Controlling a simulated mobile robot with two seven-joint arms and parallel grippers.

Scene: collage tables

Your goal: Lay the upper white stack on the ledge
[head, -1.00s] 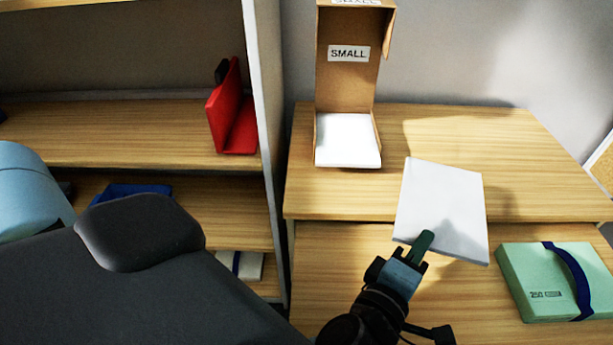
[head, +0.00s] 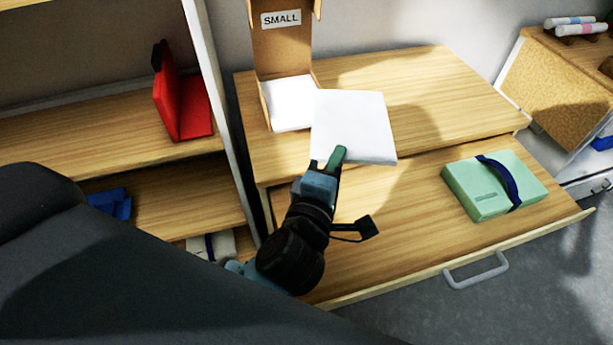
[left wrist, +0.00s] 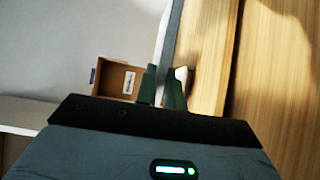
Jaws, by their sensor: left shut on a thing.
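My left gripper (head: 337,158) is shut on the near edge of a flat white stack (head: 354,122). In the head view the stack overlaps the front edge of the raised wooden ledge (head: 435,85) and the right corner of the box's contents. It appears held above the wood; the gap cannot be judged. Another white stack (head: 290,103) lies in the open cardboard box marked SMALL (head: 283,48) on the ledge. The left wrist view shows the gripper fingers (left wrist: 160,88) close together, with a thin grey strip rising between them. My right gripper is not in view.
A green box with a blue band (head: 490,186) lies on the lower pull-out surface (head: 400,225), right of my gripper. A shelf unit with a red holder (head: 182,105) stands on the left. The ledge's right part is clear. A corkboard-sided unit (head: 555,75) stands far right.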

